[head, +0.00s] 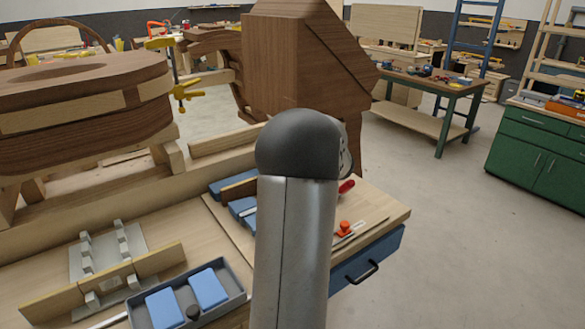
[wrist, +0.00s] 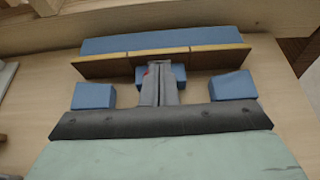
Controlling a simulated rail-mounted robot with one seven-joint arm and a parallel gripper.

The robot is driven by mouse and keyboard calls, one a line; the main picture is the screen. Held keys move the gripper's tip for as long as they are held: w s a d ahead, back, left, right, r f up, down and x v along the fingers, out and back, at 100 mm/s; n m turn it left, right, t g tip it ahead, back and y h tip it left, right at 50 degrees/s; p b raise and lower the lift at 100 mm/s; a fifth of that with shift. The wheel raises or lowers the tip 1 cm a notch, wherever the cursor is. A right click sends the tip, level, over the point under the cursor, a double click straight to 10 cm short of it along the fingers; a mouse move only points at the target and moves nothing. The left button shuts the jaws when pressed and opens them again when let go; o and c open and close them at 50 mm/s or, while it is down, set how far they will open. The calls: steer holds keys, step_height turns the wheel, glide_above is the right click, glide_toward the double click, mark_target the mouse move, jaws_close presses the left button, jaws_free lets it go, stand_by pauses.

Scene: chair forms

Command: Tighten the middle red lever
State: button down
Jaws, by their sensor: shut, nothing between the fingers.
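My gripper (wrist: 160,70) shows in the wrist view with its two fingers together and nothing held between them. The fingertips are over a small blue block (wrist: 180,77), in front of a brown strip. A tiny red spot (wrist: 146,71) shows at the left side of the fingertips; I cannot tell whether it is the middle red lever or whether the fingers touch it. In the head view my arm hides the gripper and part of the bench. A red handle (head: 346,186) and an orange-red knob (head: 344,227) show to the right of my arm.
A long blue block with a brown strip (wrist: 105,66) lies ahead of the fingers, with blue blocks at left (wrist: 93,95) and right (wrist: 234,85). A grey tray (head: 238,291) and wooden chair parts (head: 90,120) crowd the bench. Open floor lies right.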

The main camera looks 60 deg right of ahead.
steer(key=shift+w+d+f, duration=0.2)
steer(key=shift+w, duration=0.35)
steer(key=shift+w+r, duration=0.1)
steer(key=s+a+r, duration=0.2)
steer(key=s+r, duration=0.3)
steer(key=r, duration=0.7)
